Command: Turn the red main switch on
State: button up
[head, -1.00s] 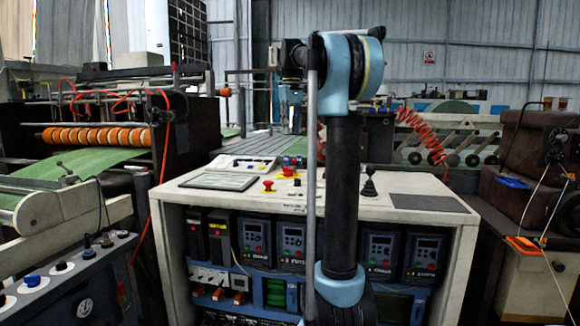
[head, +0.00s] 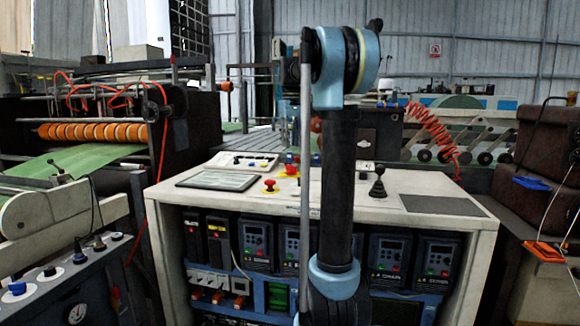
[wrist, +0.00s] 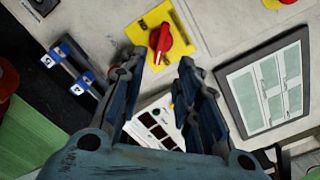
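The red switch (wrist: 165,40) is a rotary knob on a yellow plate (wrist: 154,18) on the pale console top, in the upper middle of the wrist view. Its handle runs roughly up and down in that picture. My gripper (wrist: 158,70) is open and empty, its two fingers spread just below the knob in the picture, apart from it as far as I can tell. In the head view my arm stands in front of the console (head: 440,183) and the gripper does not show clearly. Red controls on yellow show there, but I cannot tell which is this switch.
A framed screen (wrist: 265,85) lies right of the gripper in the wrist view. A white panel with dark keys (wrist: 155,125) shows between the fingers. Blue buttons (wrist: 69,51) are at left. In the head view a black joystick (head: 377,184) stands on the console's right.

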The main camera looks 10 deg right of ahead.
aim_at(291, 170)
notch_tip(291, 170, down, 10)
jog(key=shift+r, duration=0.25)
jog(key=shift+c, duration=0.2)
grip_shut()
